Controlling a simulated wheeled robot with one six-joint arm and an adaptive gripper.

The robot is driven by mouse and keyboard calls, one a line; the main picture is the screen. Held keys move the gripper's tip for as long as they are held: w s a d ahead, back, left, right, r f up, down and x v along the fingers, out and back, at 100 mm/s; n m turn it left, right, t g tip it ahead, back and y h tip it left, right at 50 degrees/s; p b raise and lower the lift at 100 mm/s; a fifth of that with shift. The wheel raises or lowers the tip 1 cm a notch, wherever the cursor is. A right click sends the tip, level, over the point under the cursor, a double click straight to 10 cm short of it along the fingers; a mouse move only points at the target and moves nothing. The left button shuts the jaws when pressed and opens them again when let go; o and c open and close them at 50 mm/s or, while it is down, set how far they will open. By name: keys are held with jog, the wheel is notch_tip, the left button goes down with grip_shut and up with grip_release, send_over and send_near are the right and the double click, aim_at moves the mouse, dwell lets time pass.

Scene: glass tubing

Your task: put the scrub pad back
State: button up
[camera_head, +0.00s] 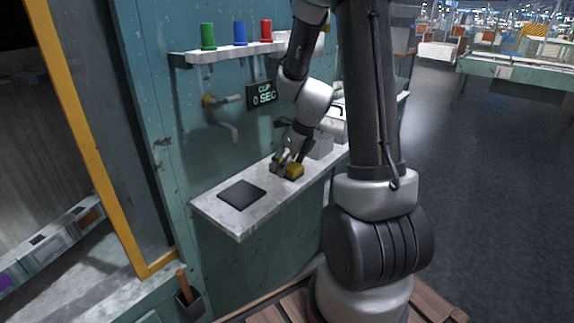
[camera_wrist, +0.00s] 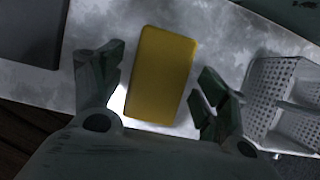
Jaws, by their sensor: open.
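The yellow scrub pad (camera_wrist: 158,75) lies on the grey shelf in the wrist view, between the two fingers of my gripper (camera_wrist: 160,90). The fingers are open, with a gap on each side of the pad. In the head view my gripper (camera_head: 287,163) is low over the shelf (camera_head: 240,222), and the pad (camera_head: 294,171) shows just beside it, partly hidden by the fingers. A perforated metal basket (camera_wrist: 287,95) stands right of the gripper in the wrist view. A dark square mat (camera_head: 242,194) lies left of the pad on the shelf.
A tap (camera_head: 222,118) sticks out of the wall above the shelf. A small upper shelf (camera_head: 230,53) holds green, blue and red pieces. A dark sign (camera_head: 262,94) hangs below it. The shelf's left front part is bare.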

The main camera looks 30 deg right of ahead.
jog(key=v, duration=1.1)
jog(key=s+a+r+n, duration=0.2)
jog(key=s+n, duration=0.4)
jog(key=n, duration=0.4)
jog(key=s+a+r+n+h, duration=0.1)
jog(key=s+a+r+n, duration=0.1)
jog(key=s+r+n, duration=0.2)
jog(key=s+a+r+n, duration=0.2)
jog(key=s+n, duration=0.7)
jog(key=n, duration=0.9)
jog(key=shift+s+a+r+h, duration=0.2)
jog(key=shift+a+r+h, duration=0.15)
jog(key=shift+r, duration=0.5)
